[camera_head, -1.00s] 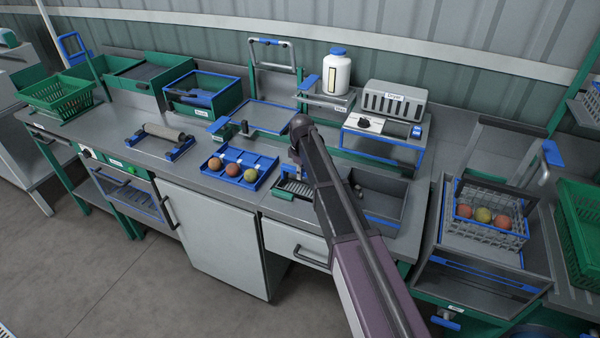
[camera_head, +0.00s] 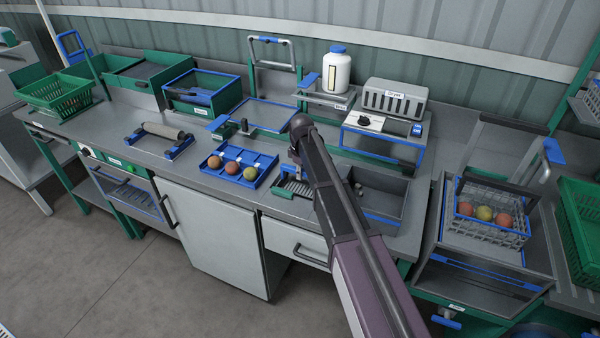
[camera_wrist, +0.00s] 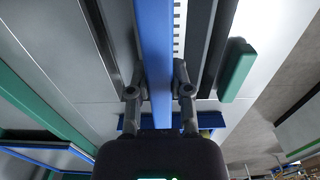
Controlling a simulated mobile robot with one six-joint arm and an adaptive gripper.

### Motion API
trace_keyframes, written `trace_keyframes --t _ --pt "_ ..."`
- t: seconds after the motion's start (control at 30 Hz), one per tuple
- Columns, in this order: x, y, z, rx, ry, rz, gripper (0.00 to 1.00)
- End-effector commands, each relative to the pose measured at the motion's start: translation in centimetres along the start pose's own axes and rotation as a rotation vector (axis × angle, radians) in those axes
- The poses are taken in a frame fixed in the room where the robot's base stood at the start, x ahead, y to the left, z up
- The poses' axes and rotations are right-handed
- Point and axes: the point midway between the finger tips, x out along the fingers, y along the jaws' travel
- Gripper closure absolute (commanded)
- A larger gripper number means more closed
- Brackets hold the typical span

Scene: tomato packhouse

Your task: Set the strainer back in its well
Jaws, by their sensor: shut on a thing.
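My gripper (camera_wrist: 160,92) is shut on a long blue bar (camera_wrist: 156,45) in the wrist view. The bar appears to be the handle of the strainer, but most of what is below it is hidden. In the head view a slotted grey piece, apparently the strainer (camera_head: 293,187), shows at the bench's front edge beside my arm. A green grip (camera_wrist: 237,70) lies to the right of the bar in the wrist view. A grey open basin (camera_head: 388,200), possibly the well, is just right of my arm. My arm hides the fingertips and part of the basin in the head view.
A blue tray (camera_head: 213,169) with three tomatoes stands close left of the slotted piece. A blue-framed stand (camera_head: 420,157) is behind the basin. A wire basket (camera_head: 486,233) with tomatoes is at the right. A roller (camera_head: 163,131) lies farther left, with bare bench around it.

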Motion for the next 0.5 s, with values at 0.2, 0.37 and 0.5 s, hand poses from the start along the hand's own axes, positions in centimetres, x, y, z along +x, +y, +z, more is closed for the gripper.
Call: trace_keyframes --t 0.2,0.37,0.5 --pt "0.28 -0.02 -0.02 0.0 0.0 0.0 1.0" --pt "0.31 -0.02 -0.03 0.0 0.0 0.0 0.56" --pt "0.31 -0.02 -0.03 0.0 0.0 0.0 0.33"
